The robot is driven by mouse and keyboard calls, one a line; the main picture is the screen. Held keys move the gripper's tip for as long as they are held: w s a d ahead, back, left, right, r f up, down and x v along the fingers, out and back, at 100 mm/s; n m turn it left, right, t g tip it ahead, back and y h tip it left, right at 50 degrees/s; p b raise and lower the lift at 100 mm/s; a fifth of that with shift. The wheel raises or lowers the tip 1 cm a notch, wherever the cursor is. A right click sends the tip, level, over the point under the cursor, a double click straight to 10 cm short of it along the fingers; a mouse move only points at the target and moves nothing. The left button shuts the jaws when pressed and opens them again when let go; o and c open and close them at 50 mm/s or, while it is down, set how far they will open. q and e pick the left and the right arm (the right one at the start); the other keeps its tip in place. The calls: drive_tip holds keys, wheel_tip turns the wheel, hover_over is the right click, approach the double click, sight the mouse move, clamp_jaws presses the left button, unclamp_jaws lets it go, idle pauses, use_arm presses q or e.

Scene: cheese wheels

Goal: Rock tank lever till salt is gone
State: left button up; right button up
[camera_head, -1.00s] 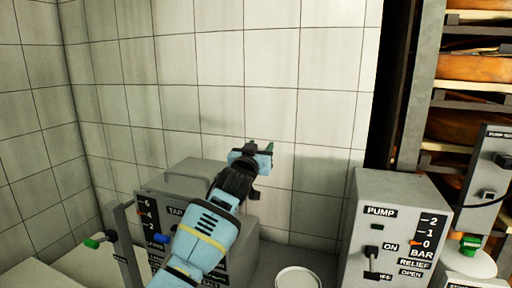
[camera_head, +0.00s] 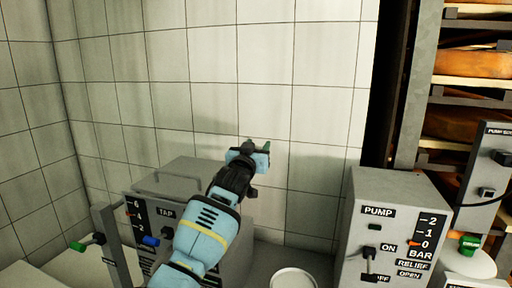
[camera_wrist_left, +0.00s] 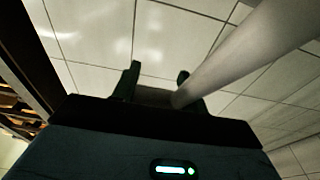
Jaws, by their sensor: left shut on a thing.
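My left gripper (camera_head: 257,146) is raised in front of the tiled wall, above and behind the grey TAP box. Its two dark fingers point up and away in the left wrist view (camera_wrist_left: 158,72). A thick pale grey rod (camera_wrist_left: 232,58) slants in from the upper right and ends between these fingers, against the right one. The gripper is shut on this rod. The rod is not distinguishable in the head view, and I cannot tell whether it is the tank lever. No salt can be made out. My right gripper is not in view.
The grey TAP box (camera_head: 176,174) stands behind my left arm. A green-tipped handle (camera_head: 78,246) is at lower left. The grey PUMP box (camera_head: 385,195) is on the right, with cheese shelves (camera_head: 480,62) behind. A round white container (camera_head: 293,278) sits between the boxes.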

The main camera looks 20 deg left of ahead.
use_arm(q)
drive_tip(key=o, duration=1.2)
drive_tip(key=shift+w+d+f, duration=0.1)
drive_tip(key=shift+d+f, duration=0.1)
drive_tip(key=shift+f, duration=0.35)
drive_tip(key=shift+d+f, duration=0.15)
drive_tip(key=shift+f, duration=0.35)
drive_tip(key=shift+c, duration=0.2)
drive_tip(key=shift+o, duration=0.8)
drive_tip(key=shift+r, duration=0.1)
drive_tip(key=shift+a+r, duration=0.1)
drive_tip(key=shift+r, duration=0.2)
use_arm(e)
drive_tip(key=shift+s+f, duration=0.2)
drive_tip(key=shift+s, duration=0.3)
use_arm(q)
drive_tip(key=shift+s+a, duration=0.1)
drive_tip(key=shift+s, duration=0.55)
drive_tip(key=s+f+p, duration=0.1)
drive_tip(key=s, duration=0.5)
drive_tip(key=shift+s, duration=0.2)
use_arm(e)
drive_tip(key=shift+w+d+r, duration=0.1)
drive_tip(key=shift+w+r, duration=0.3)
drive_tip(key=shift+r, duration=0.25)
